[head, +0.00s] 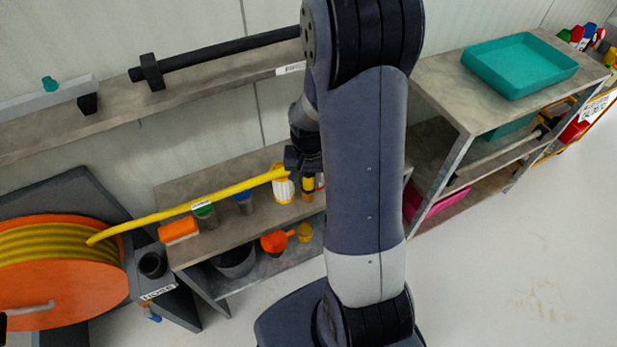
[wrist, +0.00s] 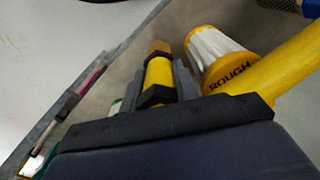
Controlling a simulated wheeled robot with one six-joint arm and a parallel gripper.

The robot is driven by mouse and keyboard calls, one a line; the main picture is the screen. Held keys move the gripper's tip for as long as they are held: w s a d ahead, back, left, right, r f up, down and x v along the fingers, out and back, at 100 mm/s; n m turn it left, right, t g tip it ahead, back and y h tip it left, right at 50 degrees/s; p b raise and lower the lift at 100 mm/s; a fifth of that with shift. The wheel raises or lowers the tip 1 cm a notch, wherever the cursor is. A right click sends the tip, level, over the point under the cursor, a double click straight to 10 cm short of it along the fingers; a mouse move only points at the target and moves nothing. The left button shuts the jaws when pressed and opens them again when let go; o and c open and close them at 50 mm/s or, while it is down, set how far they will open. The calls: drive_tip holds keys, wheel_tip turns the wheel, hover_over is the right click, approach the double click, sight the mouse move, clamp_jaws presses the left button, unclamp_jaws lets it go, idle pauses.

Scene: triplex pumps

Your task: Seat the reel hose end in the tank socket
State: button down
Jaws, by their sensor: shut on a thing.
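A yellow hose (head: 190,208) runs from the orange reel (head: 55,290) at the lower left up to my gripper (head: 306,165). My gripper is shut on the hose end (head: 309,186), which is yellow with black bands and points down. In the wrist view, the hose end (wrist: 158,74) sits between the jaws (wrist: 157,90), its brownish tip beyond them. The hose (wrist: 285,72) crosses the right side of that view. My arm hides part of the scene, and I cannot make out the tank socket in either view.
A white and yellow cylinder marked ROUGH (wrist: 218,58) stands close beside the held end, on a low bench (head: 178,252). A black cup (head: 151,263) is by the HOSE label. A teal tray (head: 520,65) tops the right shelf.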

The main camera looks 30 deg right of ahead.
drive_tip(key=c, duration=1.4)
unclamp_jaws()
drive_tip(key=shift+f, duration=0.1)
drive_tip(key=shift+o, duration=0.2)
